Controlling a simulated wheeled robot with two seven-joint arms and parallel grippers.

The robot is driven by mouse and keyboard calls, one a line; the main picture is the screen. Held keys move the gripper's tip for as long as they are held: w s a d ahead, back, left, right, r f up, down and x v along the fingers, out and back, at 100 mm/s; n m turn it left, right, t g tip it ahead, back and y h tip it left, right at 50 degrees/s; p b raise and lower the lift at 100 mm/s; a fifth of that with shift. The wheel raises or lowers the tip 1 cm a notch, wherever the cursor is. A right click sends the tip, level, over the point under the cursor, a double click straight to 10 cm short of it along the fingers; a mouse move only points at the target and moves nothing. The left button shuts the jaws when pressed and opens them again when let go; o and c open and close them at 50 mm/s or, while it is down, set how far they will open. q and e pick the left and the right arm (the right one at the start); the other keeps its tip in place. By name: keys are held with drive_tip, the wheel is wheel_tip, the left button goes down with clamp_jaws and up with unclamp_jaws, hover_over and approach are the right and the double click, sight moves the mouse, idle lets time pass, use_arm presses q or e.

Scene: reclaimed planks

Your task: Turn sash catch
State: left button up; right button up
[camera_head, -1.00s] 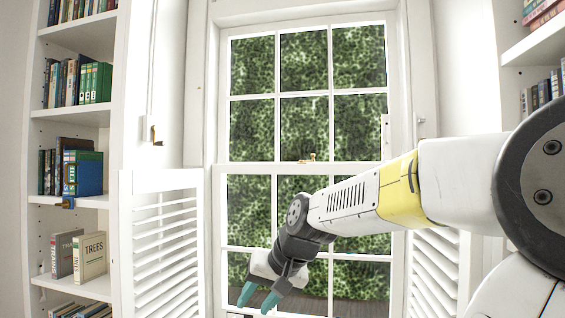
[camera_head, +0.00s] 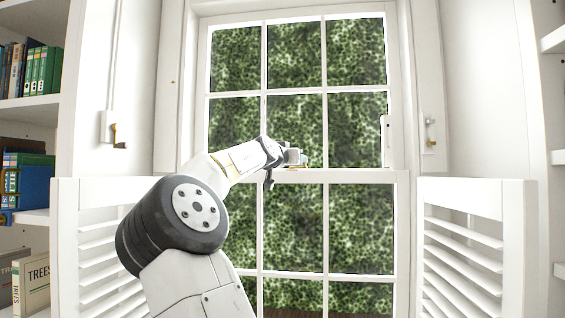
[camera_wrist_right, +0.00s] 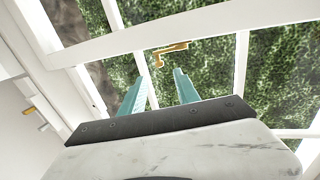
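The brass sash catch (camera_wrist_right: 174,48) shows in the right wrist view, by the edge of the white meeting rail (camera_wrist_right: 205,28). In the head view the gripper largely hides it. My right gripper (camera_head: 303,158) is at the meeting rail (camera_head: 370,176) in the middle of the window. Its two teal fingers (camera_wrist_right: 162,85) are apart with nothing between them. In the right wrist view the catch lies just beyond the fingertips, roughly in line with the gap. I cannot tell whether a fingertip touches it. My left gripper is not in view.
Louvred half-height shutters stand open at the left (camera_head: 68,240) and right (camera_head: 518,245) of the window. Bookshelves (camera_head: 42,110) flank it. Small brass fittings (camera_head: 118,135) are on the side frames. The space right of my arm, before the lower panes, is clear.

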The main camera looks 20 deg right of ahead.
drive_tip(key=x, duration=0.7)
drive_tip(key=shift+w+d, duration=0.25)
drive_tip(key=shift+d, duration=0.05)
drive_tip(key=shift+c, duration=0.5)
clamp_jaws()
